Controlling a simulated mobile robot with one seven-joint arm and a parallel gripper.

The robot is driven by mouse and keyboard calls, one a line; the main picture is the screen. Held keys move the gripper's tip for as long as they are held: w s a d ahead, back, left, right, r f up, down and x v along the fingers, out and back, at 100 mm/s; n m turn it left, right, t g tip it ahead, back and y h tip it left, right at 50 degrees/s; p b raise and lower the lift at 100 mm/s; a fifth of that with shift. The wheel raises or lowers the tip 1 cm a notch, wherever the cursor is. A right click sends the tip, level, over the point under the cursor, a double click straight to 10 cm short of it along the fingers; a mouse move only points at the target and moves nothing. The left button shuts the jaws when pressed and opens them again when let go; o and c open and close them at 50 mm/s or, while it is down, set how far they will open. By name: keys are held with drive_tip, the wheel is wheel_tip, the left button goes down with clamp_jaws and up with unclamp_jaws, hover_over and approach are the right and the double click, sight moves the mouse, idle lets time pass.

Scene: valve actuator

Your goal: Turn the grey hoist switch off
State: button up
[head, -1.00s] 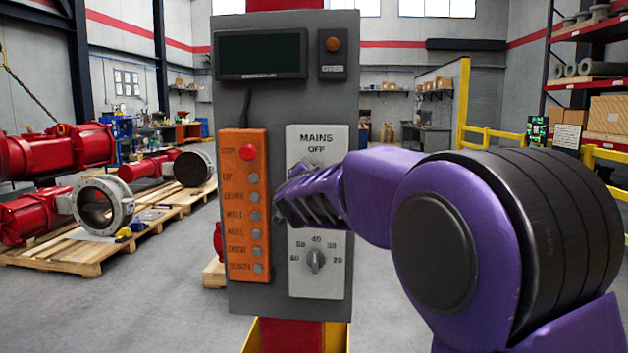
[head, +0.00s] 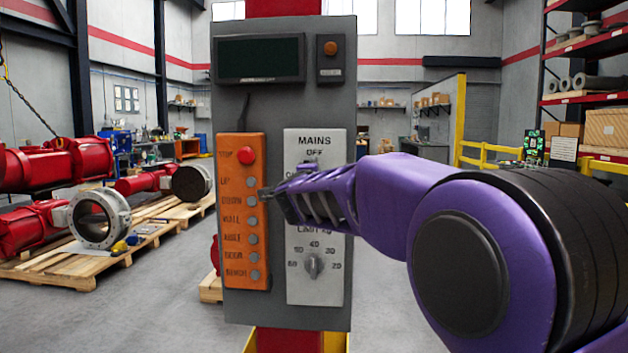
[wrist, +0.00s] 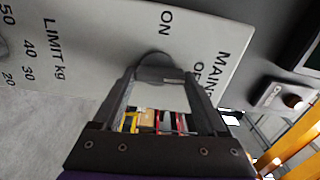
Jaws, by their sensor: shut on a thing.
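The grey hoist switch (wrist: 153,62) is on a pale plate marked MAINS, with OFF above and ON lower down. In the wrist view its rounded grey base shows at the ends of my fingers. My gripper (wrist: 160,84) is shut on the switch, its two fingers reaching to the plate on either side of it. In the head view my purple gripper (head: 278,200) crosses the plate from the right and hides most of the switch. The exact angle of the switch is hard to tell.
The grey panel (head: 232,110) also carries an orange button strip (head: 237,276) with a red stop button (head: 246,156), a dark display (head: 260,58) and a load-limit dial (head: 313,266) below my gripper. Pallets with red actuators (head: 70,160) stand at left.

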idle(0.5)
drive_tip(key=o, duration=1.3)
drive_tip(key=shift+s, duration=0.2)
